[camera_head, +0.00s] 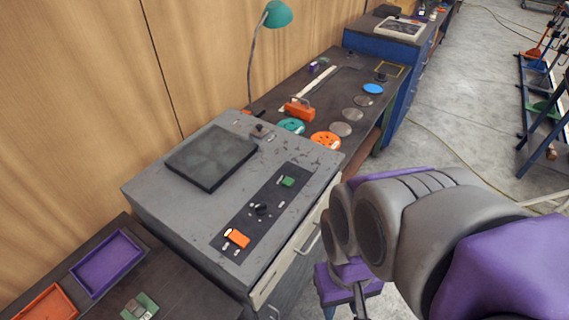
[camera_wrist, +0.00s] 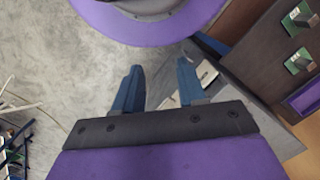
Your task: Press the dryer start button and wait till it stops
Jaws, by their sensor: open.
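The dryer appears to be the grey metal box (camera_head: 150,195) on the bench at left centre, with a dark vented plate (camera_head: 212,156) on top. Its black control strip (camera_head: 262,212) carries a green button (camera_head: 288,181), a black knob (camera_head: 261,209) and an orange switch (camera_head: 237,238). No readable label shows which one is start. My gripper (camera_wrist: 158,82) is open and empty in the wrist view, its two blue fingers spread above the floor beside the bench.
A purple tray (camera_head: 107,263), an orange tray (camera_head: 46,304) and a green board (camera_head: 139,307) lie on the near left bench. The dark bench (camera_head: 270,101) beyond holds several discs, an orange tool (camera_head: 299,110) and a green lamp (camera_head: 278,14).

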